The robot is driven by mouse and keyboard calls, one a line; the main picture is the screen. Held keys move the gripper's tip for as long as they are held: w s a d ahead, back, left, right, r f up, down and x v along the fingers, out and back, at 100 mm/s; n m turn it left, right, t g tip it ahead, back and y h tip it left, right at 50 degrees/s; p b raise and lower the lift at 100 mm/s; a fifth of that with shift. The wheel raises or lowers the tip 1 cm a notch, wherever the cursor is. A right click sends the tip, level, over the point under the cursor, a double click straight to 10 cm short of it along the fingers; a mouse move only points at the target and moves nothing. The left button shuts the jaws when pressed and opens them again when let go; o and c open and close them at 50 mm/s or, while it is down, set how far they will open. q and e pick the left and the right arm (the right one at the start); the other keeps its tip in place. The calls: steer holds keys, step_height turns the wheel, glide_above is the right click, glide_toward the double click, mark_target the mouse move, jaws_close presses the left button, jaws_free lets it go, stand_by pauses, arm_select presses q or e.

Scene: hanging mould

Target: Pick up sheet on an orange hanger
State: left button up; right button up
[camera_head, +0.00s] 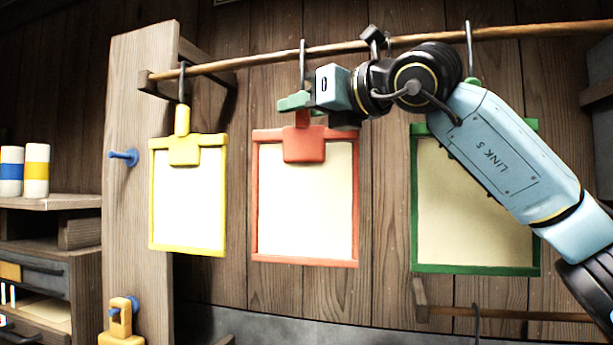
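The orange hanger (304,150) holds a pale sheet (305,200) in an orange-red frame. It hangs by a dark metal hook from the wooden rod (270,57), between a yellow and a green one. My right gripper (296,102) reaches in from the right, with its green fingers at the neck of the orange hanger, just above its clip. The fingers overlap the neck and hide its upper part. I cannot tell whether they are closed on it. My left gripper is not in view.
A yellow hanger with its sheet (188,200) hangs at the left. A green-framed sheet (470,220) hangs at the right, partly behind my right arm. A wooden post (140,220) with blue pegs stands left. A lower rod (510,314) runs below the green frame.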

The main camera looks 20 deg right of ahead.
jaws_close()
steer(key=shift+r, duration=0.15)
